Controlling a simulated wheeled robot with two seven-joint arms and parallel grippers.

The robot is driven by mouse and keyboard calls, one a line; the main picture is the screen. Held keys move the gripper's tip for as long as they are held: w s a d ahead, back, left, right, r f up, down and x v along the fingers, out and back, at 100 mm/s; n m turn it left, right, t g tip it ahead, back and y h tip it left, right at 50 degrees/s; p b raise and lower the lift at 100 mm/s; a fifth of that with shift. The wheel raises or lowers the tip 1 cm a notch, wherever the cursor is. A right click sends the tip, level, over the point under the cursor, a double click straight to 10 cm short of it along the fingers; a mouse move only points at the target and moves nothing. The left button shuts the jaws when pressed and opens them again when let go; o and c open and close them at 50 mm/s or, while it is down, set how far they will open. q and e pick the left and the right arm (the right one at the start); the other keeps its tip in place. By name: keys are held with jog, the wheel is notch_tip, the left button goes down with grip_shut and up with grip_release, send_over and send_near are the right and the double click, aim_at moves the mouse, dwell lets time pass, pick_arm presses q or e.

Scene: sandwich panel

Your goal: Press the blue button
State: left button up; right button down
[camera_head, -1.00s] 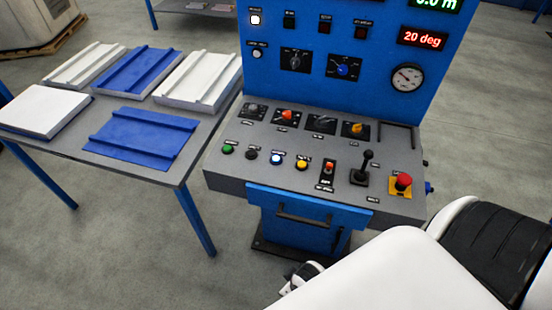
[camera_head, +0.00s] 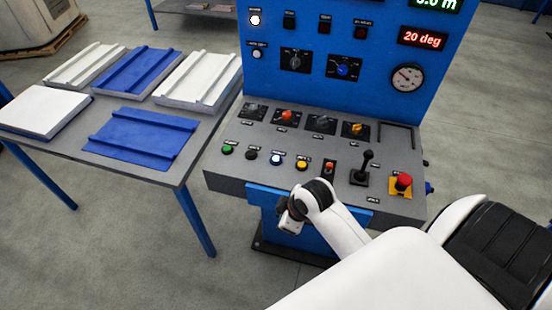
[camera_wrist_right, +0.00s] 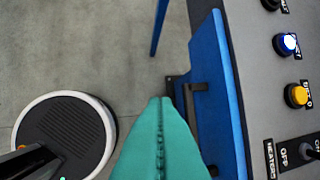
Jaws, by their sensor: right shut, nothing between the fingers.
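The blue button (camera_head: 275,158) sits in the row of buttons on the console's sloped top, between a black button and a yellow one, and looks bright. It also shows at the right of the right wrist view (camera_wrist_right: 286,44). My right gripper (camera_wrist_right: 160,102) has green fingers, shut together and empty. In that view its tips are left of the button and apart from it, by the console's front handle. In the head view my right wrist is in front of the console's front edge, below the button row; the green fingers cannot be made out there. My left gripper is not in view.
Near the blue button are a green button (camera_head: 227,149), black button (camera_head: 251,154), yellow button (camera_head: 301,164), a red-tipped switch, a joystick (camera_head: 366,165) and a red emergency stop (camera_head: 403,181). A blue upright panel stands behind. A table (camera_head: 180,172) with panels is at left.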

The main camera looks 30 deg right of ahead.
jog(key=w+d+r+n+t, duration=0.1)
jog(key=w+d+n, duration=0.3)
jog(key=w, duration=0.6)
notch_tip(320, 180, up, 5)
jog(key=n+t+y, duration=0.2)
jog(key=t, duration=0.1)
send_over(279, 161)
jog(key=shift+r, duration=0.15)
notch_tip(279, 161, down, 9)
jog(key=b, duration=0.7)
jog(key=shift+d, duration=0.1)
dwell(0.5)
jog(key=shift+f+b, duration=0.35)
